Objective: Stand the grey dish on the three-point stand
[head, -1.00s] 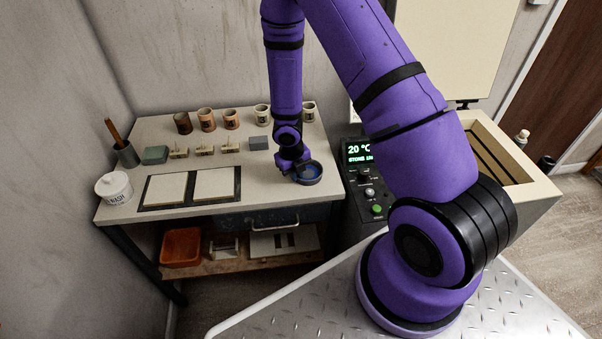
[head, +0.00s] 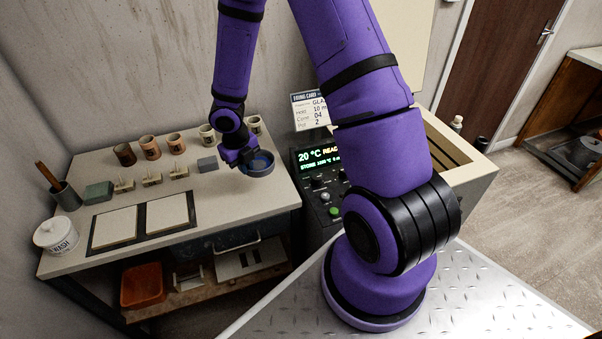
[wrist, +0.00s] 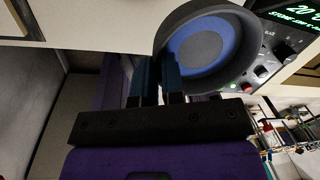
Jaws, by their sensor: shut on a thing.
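The grey dish (head: 259,164) has a blue inside and is at the right end of the bench, beside my gripper (head: 246,158). In the wrist view my gripper (wrist: 160,72) is shut on the near rim of the dish (wrist: 207,48), its blue fingers either side of the wall. I cannot tell how far the dish is above the bench top. Several small pale stands with upright points stand in a row left of the dish: a left one (head: 124,185), a middle one (head: 152,179) and a right one (head: 179,172).
A grey block (head: 207,164) lies between the stands and the dish. Cups (head: 149,147) line the back. Two pale slabs (head: 167,213) lie in front, with a white lidded jar (head: 55,236) at left. A control panel (head: 322,170) stands just right of the bench.

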